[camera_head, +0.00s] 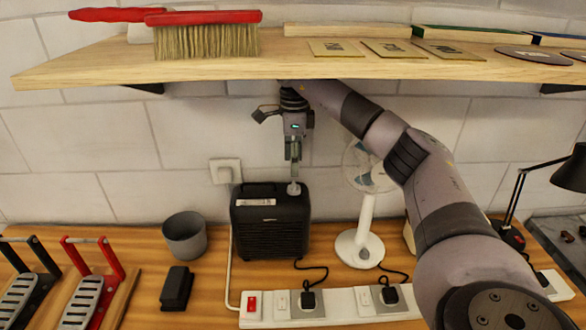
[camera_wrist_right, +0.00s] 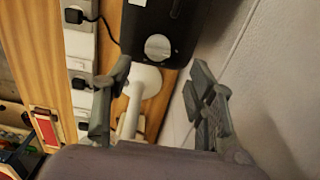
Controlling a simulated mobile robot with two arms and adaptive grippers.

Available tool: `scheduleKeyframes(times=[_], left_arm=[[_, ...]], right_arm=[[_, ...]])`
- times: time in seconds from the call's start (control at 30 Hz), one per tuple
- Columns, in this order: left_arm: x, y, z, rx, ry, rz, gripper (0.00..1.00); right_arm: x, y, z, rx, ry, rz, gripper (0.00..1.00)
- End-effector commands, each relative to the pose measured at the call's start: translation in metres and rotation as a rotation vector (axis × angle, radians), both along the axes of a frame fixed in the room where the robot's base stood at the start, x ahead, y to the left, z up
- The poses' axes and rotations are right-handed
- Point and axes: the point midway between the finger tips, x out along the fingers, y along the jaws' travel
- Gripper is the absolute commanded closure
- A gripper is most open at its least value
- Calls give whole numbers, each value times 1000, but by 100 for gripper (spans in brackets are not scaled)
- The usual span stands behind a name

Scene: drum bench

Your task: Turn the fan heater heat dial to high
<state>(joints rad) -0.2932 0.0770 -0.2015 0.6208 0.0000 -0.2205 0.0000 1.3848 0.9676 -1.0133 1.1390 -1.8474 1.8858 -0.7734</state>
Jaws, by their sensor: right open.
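The black fan heater (camera_head: 270,222) stands on the bench under the shelf, with a grille on its front. Its pale round heat dial (camera_head: 294,188) is on the top, toward the right end. The dial also shows in the right wrist view (camera_wrist_right: 157,47), near the top centre; its setting cannot be read. My right gripper (camera_head: 294,166) hangs pointing down just above the dial. In the right wrist view its two fingers (camera_wrist_right: 158,75) are spread apart with nothing between them, and the dial lies beyond the gap. My left gripper is not in view.
A white desk fan (camera_head: 361,246) stands right of the heater, close to my right arm. A power strip (camera_head: 335,303) with plugs and cords runs in front. A grey cup (camera_head: 185,236) is to the left. The wooden shelf (camera_head: 200,70) overhangs my gripper.

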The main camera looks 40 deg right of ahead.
Motion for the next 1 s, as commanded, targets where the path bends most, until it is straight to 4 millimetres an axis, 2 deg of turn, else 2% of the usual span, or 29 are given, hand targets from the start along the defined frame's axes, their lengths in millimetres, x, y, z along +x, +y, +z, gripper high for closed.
scheduleKeyframes(times=[0.1, 0.2, 0.5, 0.67, 0.83, 1.0], left_arm=[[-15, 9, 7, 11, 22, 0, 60], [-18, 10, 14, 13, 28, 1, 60], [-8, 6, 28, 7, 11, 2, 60], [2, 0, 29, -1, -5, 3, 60], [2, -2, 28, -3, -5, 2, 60], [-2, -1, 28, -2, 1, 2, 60]], right_arm=[[-2, -1, -13, -3, 8, 1, 49], [-2, 0, -30, -2, 8, 1, 49], [-1, 0, -67, -1, 3, 0, 49], [-1, 0, -72, 0, 1, 0, 49], [-1, 0, -72, 0, 1, 0, 49], [-1, 0, -72, 0, 1, 0, 60]])
